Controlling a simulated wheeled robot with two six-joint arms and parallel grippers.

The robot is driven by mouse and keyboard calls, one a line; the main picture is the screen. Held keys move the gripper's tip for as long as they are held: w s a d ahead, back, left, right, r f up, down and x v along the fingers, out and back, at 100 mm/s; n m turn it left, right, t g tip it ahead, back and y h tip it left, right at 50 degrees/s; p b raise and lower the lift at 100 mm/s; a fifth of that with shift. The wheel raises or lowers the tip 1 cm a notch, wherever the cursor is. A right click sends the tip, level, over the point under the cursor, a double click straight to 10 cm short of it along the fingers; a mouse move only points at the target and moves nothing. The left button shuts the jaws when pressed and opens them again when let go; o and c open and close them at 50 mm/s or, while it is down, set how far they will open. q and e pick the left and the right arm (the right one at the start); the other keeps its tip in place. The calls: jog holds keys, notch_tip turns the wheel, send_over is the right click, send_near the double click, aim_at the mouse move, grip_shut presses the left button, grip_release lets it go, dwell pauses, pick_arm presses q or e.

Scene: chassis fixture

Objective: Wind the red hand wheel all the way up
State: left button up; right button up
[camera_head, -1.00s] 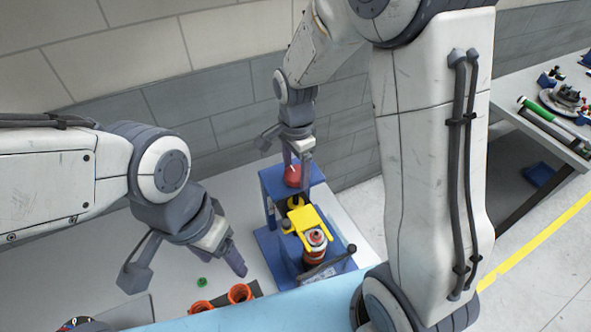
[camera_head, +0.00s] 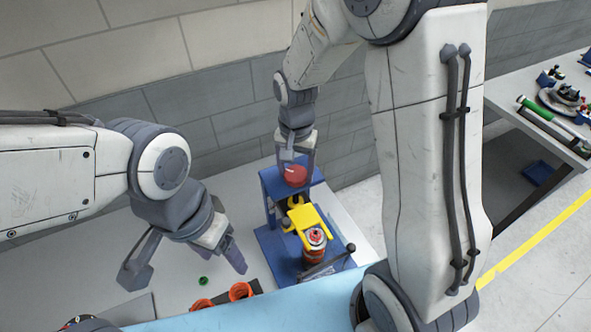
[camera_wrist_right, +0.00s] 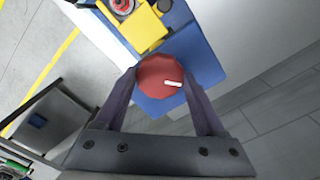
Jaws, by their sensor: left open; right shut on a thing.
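The red hand wheel (camera_head: 294,176) sits on top of the blue fixture frame (camera_head: 273,186). It also shows in the right wrist view (camera_wrist_right: 158,84) as a red faceted knob with a white mark pointing right. My right gripper (camera_head: 296,165) reaches down from above and is shut on the wheel, with one finger on each side of it in the right wrist view (camera_wrist_right: 160,95). A yellow part (camera_head: 309,224) and a red-and-white cylinder (camera_head: 315,243) are below the wheel in the fixture. My left gripper (camera_head: 186,270) is open and empty to the left of the fixture.
Orange rings (camera_head: 240,291) and a small green piece (camera_head: 203,281) lie on the table below my left gripper. A dark lever (camera_head: 335,262) sticks out at the fixture's front right. A second bench (camera_head: 540,125) with tools stands at the far right.

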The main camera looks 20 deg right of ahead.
jog(key=n, duration=0.4)
jog(key=shift+n+p, duration=0.3)
jog(key=shift+n, duration=0.1)
jog(key=n, duration=0.4)
jog(key=shift+n, duration=0.4)
jog(key=shift+n+p, duration=0.3)
jog(key=shift+n, duration=0.2)
jog(key=n, duration=0.4)
jog(key=shift+s+n, duration=0.1)
jog(key=shift+n, duration=0.3)
jog(key=n+p, duration=0.1)
jog(key=n, duration=0.4)
jog(key=shift+n, duration=0.3)
jog(key=n, duration=0.5)
jog(key=shift+n, duration=0.4)
